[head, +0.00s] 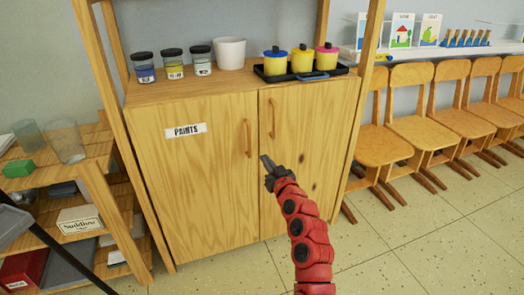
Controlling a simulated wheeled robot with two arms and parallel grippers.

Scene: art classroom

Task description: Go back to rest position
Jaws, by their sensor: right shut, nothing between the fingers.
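My right gripper (266,160) is dark and sits at the end of a red arm that rises from the bottom of the head view. It is shut and empty. It appears in front of the right door of the wooden paints cabinet (200,217), just below the two door handles. I cannot tell whether it touches the door. Both cabinet doors look closed. My left gripper is not in view.
Several jars (144,67), a white cup (230,53) and a black tray (345,70) of lidded pots stand on the cabinet top. A wooden shelf unit (98,185) is at left. Several chairs (412,130) line the right wall. Tiled floor (400,240) at right is clear.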

